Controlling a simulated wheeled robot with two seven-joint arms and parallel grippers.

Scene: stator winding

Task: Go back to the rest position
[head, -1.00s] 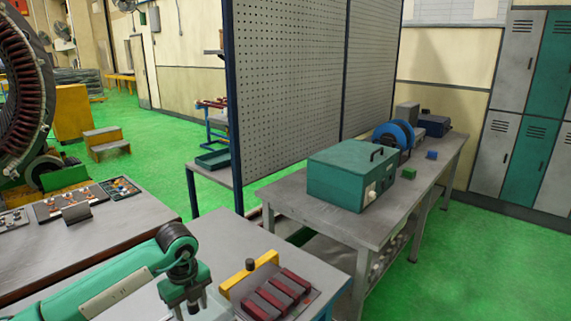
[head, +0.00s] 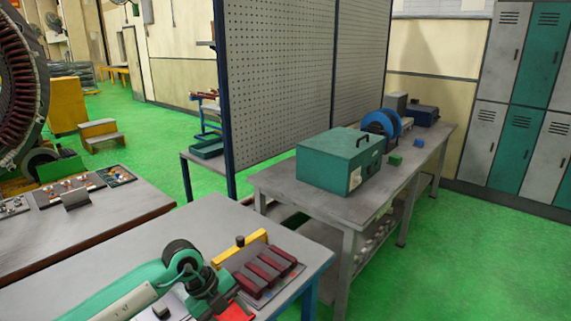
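My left arm comes in from the lower left, green with a dark wrist joint. My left gripper (head: 207,307) is low over the near grey table (head: 130,258), left of the dark red bars. Its fingertips are hidden or cut off at the bottom edge, so I cannot tell whether it is open or holding something. My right gripper is out of view. Several dark red bars (head: 268,272) lie in a row on a grey plate, beside a yellow bracket (head: 240,248) with a black knob. A bright red piece (head: 236,312) shows partly beside the gripper at the bottom edge.
A second table (head: 300,190) at right holds a green box (head: 340,160), a blue reel (head: 380,126) and small green and blue cubes. A pegboard (head: 280,80) stands behind. The stator (head: 25,85) is at far left. Green floor (head: 450,240) at right is clear.

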